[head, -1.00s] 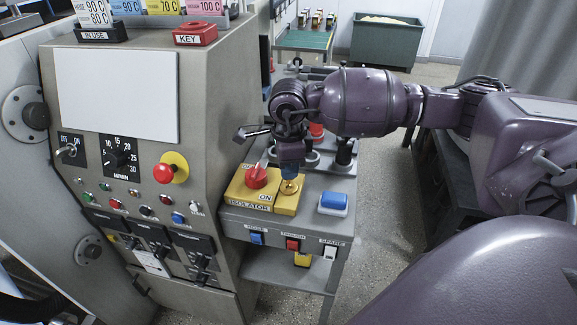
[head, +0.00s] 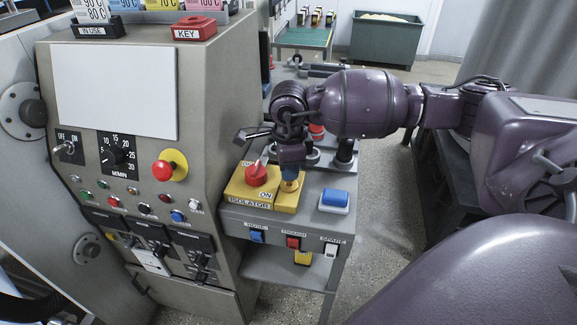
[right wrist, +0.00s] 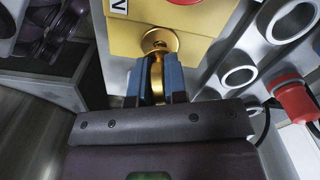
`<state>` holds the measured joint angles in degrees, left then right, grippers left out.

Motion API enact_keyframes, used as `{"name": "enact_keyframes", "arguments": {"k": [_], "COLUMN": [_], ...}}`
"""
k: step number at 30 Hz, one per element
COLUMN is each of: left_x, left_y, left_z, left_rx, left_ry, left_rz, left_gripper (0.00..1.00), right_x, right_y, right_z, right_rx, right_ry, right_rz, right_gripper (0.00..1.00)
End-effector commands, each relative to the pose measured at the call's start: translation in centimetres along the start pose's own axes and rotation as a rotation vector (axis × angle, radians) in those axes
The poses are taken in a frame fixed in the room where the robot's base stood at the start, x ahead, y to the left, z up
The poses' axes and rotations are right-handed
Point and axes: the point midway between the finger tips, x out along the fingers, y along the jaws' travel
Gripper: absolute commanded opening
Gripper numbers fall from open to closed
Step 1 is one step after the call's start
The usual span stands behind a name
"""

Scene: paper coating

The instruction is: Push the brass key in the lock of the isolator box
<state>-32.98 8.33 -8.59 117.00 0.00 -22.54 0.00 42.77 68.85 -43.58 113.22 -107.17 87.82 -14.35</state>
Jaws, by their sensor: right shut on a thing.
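The yellow isolator box (head: 239,190) sits on the grey side stand, with a red rotary knob (head: 256,174) on its top and a brass lock plate at its right part. My right gripper (head: 290,178) points down over the lock. In the right wrist view the blue fingertips (right wrist: 156,85) are shut on the brass key (right wrist: 157,76). The key stands at the round brass lock (right wrist: 160,41) on the yellow box. How deep its tip sits in the lock is hidden by the fingers and the key. My left gripper does not show.
A blue button (head: 334,199) in a white housing is right of the box. Labelled blue, red and white switches line the stand's front. The control cabinet (head: 200,90) rises close on the left. Grey round holders (right wrist: 238,76) and a red-topped part (right wrist: 296,100) are beside the gripper.

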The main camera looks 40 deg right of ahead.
Motion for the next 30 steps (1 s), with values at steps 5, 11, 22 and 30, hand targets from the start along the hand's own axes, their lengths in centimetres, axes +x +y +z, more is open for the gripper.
{"name": "enact_keyframes", "arguments": {"k": [5,11,22,30], "left_x": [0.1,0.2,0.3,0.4], "left_y": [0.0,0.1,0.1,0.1], "left_z": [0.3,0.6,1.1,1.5], "left_rx": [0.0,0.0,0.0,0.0], "left_ry": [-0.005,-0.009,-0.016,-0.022], "left_rz": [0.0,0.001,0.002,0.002], "left_gripper": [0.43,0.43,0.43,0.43], "right_x": [0.4,0.8,1.6,2.1], "right_y": [0.0,0.0,0.0,0.0], "right_z": [0.0,0.0,0.0,0.0], "right_rx": [0.0,0.0,0.0,0.0], "right_ry": [0.001,0.001,0.001,0.001], "right_rz": [0.001,0.0,0.0,0.0], "right_gripper": [0.0,0.0,0.0,0.0]}}
